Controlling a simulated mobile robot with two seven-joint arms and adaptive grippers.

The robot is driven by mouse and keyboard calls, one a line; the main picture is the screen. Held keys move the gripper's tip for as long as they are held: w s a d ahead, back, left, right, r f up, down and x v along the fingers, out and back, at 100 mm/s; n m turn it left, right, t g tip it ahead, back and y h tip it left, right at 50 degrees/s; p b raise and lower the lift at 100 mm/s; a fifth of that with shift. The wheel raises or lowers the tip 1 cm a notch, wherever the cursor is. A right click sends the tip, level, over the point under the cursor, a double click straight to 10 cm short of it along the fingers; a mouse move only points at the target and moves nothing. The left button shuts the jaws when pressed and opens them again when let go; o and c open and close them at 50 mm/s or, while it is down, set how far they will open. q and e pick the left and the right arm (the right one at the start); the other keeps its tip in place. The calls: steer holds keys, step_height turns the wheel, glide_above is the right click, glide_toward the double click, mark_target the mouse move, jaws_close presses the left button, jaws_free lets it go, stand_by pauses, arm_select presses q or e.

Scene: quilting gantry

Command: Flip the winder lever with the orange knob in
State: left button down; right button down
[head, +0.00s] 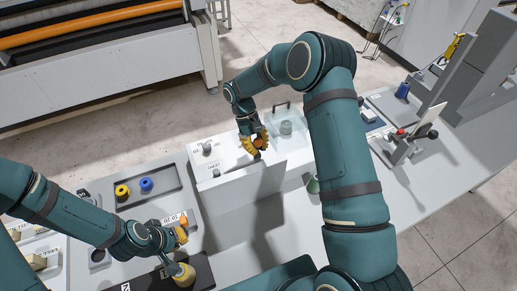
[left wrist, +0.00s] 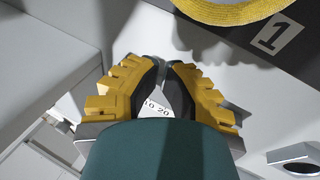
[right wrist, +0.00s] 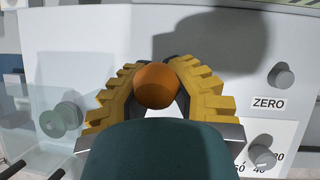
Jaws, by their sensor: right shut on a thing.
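The orange knob (right wrist: 156,86) shows between the yellow fingers of my right gripper (right wrist: 158,75) in the right wrist view. These fingers are shut on it, in front of the pale machine housing. The knob (head: 260,143) also shows in the head view, beside my right gripper (head: 253,140); the lever behind it is mostly hidden by the gripper. My left gripper (head: 181,238) is low over the bench at lower left. In the left wrist view its fingers (left wrist: 165,65) stand a little apart with nothing held between them.
Grey knobs and a ZERO label (right wrist: 268,104) are on the housing (head: 240,165). A dark tray (head: 160,170) holds a yellow spool (head: 122,192) and a blue spool (head: 146,184). A yellow-topped spool (head: 184,275) stands near my left gripper. A red-knobbed device (head: 402,140) is at right.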

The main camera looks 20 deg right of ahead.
steer(key=shift+w+g, duration=0.2)
steer(key=shift+g, duration=0.2)
steer(key=shift+r, duration=0.1)
